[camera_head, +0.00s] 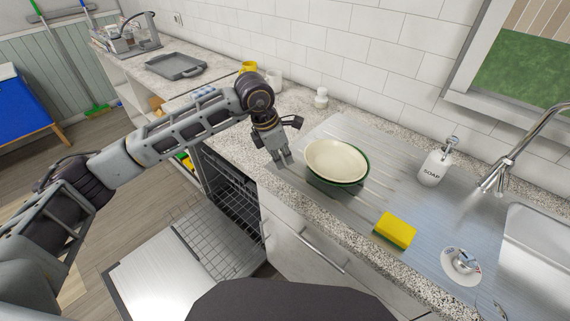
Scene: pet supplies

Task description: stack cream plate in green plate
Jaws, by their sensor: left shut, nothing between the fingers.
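The cream plate (336,158) is a pale oval dish on the metal drainboard. It sits inside the green plate (340,184), whose dark green rim and side show around and below it. My left gripper (283,161) is just left of the two plates, pointing down over the drainboard's left edge. Its fingers are shut and hold nothing, and it appears apart from the plates. My right gripper is not in view.
A yellow sponge (394,230) lies right of the plates. A soap bottle (437,162), a faucet (509,160) and the sink (541,236) are further right. An open dishwasher (229,190) is below on the left. A grey tray (175,66) lies on the far counter.

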